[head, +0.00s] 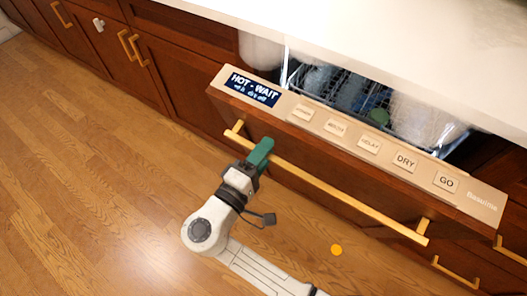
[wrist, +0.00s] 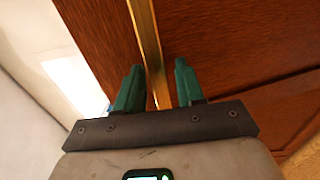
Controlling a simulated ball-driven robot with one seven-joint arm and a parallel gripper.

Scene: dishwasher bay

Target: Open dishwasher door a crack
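The dishwasher door (head: 330,150) is tilted out from the counter, leaving a gap at its top through which the inside shows. Its top edge carries a display reading "HOT - WAIT" (head: 254,88) and a row of buttons. A long gold handle (head: 340,191) runs across the door front. My gripper (head: 262,150) is at the handle near its left end. In the wrist view, the two green fingers of my gripper (wrist: 158,88) stand apart on either side of the gold handle (wrist: 146,40), with space between the right finger and the bar.
Racks with dishes, including a green item (head: 378,116), show inside the dishwasher. The white counter (head: 400,40) overhangs the opening. Wooden cabinets (head: 180,65) with gold handles stand at left.

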